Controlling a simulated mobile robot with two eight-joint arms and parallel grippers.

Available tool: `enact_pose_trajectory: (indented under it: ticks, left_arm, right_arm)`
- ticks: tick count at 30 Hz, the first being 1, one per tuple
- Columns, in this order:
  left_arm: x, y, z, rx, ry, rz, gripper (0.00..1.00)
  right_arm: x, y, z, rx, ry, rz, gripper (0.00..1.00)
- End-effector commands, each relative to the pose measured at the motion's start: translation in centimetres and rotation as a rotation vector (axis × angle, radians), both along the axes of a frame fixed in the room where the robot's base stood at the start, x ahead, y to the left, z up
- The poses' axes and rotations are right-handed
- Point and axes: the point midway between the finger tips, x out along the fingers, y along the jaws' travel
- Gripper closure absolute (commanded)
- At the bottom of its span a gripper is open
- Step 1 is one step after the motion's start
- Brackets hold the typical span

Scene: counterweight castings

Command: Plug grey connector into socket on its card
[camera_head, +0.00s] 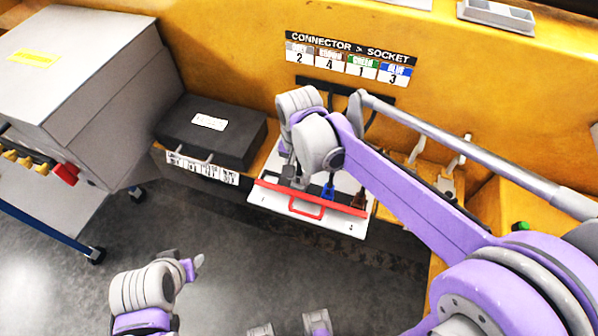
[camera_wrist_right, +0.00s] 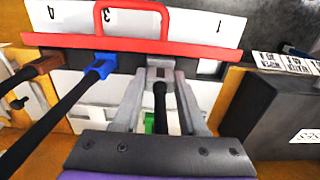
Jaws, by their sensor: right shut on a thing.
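My right gripper (camera_wrist_right: 160,80) is shut on the grey connector (camera_wrist_right: 160,73), whose black cable runs back between the fingers. The connector is at the dark socket strip below the red bar, just right of the blue connector (camera_wrist_right: 100,67) in the wrist view. I cannot tell how deep it sits. The socket card (camera_head: 266,196) is white, with a red bar and handle (camera_head: 306,208). The blue connector (camera_head: 328,190) and brown connector (camera_head: 358,200) are at the strip. A green piece (camera_wrist_right: 149,122) shows partly between my fingers. My left gripper (camera_head: 192,262) is low, away from the card, its fingers unclear.
A sign (camera_head: 348,60) pairs grey with 2, brown with 4, green with 1, blue with 3. A black case (camera_head: 212,130) sits left of the card. A grey cabinet (camera_head: 85,90) stands further left. The floor in front is clear.

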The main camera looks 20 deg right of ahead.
Motion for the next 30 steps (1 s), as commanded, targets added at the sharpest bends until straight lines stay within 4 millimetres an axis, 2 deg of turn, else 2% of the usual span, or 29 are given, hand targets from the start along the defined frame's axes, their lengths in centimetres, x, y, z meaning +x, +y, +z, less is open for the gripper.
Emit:
enact_pose_trajectory:
  ticks: [12, 13, 18, 26, 30]
  left_arm:
    - [-0.24, 0.0, -0.87, 0.0, 0.005, 0.0, 0.5]
    - [-0.23, 0.0, -0.83, 0.0, 0.004, 0.0, 0.5]
    - [-0.22, 0.0, -0.77, 0.0, 0.004, 0.0, 0.5]
    - [-0.22, 0.0, -0.77, 0.0, 0.004, 0.0, 0.5]
    - [-0.19, 0.0, -0.68, 0.0, 0.004, 0.0, 0.5]
  right_arm:
    - [-0.01, 0.0, -1.12, 0.0, 0.0, 0.0, 1.0]
    - [-0.01, -0.01, -1.08, 0.0, 0.0, 0.0, 0.55]
    - [0.01, -0.01, -1.01, 0.0, 0.0, 0.0, 0.24]
    - [0.0, 0.0, -1.0, 0.0, 0.0, 0.0, 0.23]
    - [0.01, 0.0, -0.28, 0.0, 0.0, 0.0, 0.23]
